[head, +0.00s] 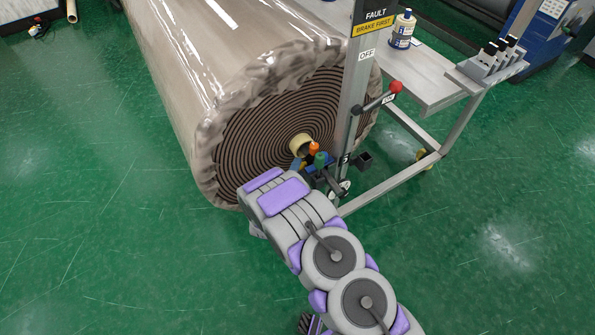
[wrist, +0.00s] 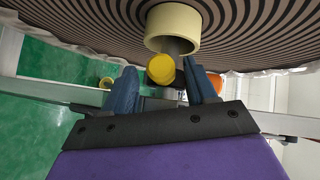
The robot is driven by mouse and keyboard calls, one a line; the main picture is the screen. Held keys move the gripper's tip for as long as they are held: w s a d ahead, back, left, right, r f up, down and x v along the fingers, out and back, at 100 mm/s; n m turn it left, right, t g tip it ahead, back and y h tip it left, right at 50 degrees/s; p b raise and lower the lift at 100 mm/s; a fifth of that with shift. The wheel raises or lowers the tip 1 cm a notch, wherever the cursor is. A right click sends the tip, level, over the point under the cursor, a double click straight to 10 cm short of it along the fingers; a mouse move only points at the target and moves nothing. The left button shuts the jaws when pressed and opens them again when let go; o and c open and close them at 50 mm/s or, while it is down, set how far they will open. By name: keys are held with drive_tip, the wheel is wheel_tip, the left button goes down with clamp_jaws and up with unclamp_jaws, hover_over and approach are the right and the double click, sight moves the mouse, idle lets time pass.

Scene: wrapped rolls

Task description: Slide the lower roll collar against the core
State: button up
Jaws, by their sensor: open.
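A large wrapped roll (head: 262,140) shows its brown spiral end in the head view. Its cream core (head: 300,144) protrudes at the centre and shows as an open ring in the wrist view (wrist: 173,28). A yellow round-faced piece (wrist: 161,69), possibly part of the collar, sits just outside the core with a grey shaft behind it. A visible gap separates it from the core rim. My gripper (wrist: 160,74) is open, with one blue finger on each side of the yellow piece. I cannot tell whether they touch it. My arm hides part of this area in the head view.
A grey post (head: 354,85) with a fault sign stands right of the core, bearing a red-knobbed lever (head: 395,87). Orange (head: 314,147) and green (head: 320,160) knobs are close to my gripper. A metal bench (head: 425,80) holds a bottle (head: 402,30).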

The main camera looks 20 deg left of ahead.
drive_tip(key=shift+w, duration=0.15)
clamp_jaws()
idle(0.5)
